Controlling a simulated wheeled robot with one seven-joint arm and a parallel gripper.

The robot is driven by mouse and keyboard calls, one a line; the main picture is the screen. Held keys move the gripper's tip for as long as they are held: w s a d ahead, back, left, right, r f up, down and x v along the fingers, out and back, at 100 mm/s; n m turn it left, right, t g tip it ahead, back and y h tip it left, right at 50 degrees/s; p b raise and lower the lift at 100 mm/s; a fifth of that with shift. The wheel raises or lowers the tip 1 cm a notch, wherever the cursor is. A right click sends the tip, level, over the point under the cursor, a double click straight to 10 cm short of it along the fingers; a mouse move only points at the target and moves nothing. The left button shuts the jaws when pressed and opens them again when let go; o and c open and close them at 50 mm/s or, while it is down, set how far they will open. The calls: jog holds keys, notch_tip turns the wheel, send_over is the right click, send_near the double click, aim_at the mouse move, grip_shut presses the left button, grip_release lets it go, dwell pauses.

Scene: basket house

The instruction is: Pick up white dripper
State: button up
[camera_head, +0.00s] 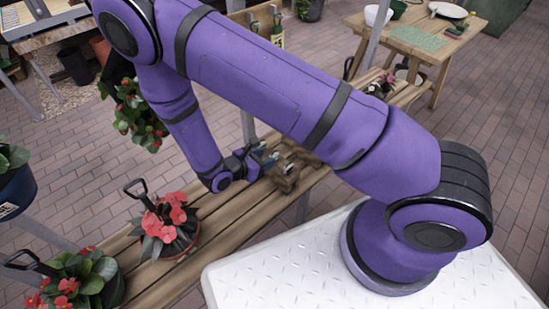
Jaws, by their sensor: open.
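I cannot make out a white dripper for certain. A small white bowl-like thing (378,15) stands at the left end of the far wooden table; I cannot tell whether it is the dripper. My arm crosses the view from the lower right. My gripper (266,156) is over the slatted wooden bench (215,235), beside a brown wooden object (288,172). Its fingers are small and partly merge with the things behind them. I see nothing white between them.
A pot of red flowers (168,230) with a black hand tool stands on the bench, left of my gripper. Another flowerpot (80,285) is at lower left. The far table (445,48) holds a green mat and a white plate (447,10). Brick floor (75,190) is open at left.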

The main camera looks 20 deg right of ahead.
aim_at(272, 155)
jog(key=shift+x, duration=2.35)
jog(key=shift+a+f, duration=0.1)
jog(key=shift+f, duration=0.05)
jog(key=c, duration=0.8)
jog(key=shift+w, duration=0.1)
jog(key=shift+r, duration=5)
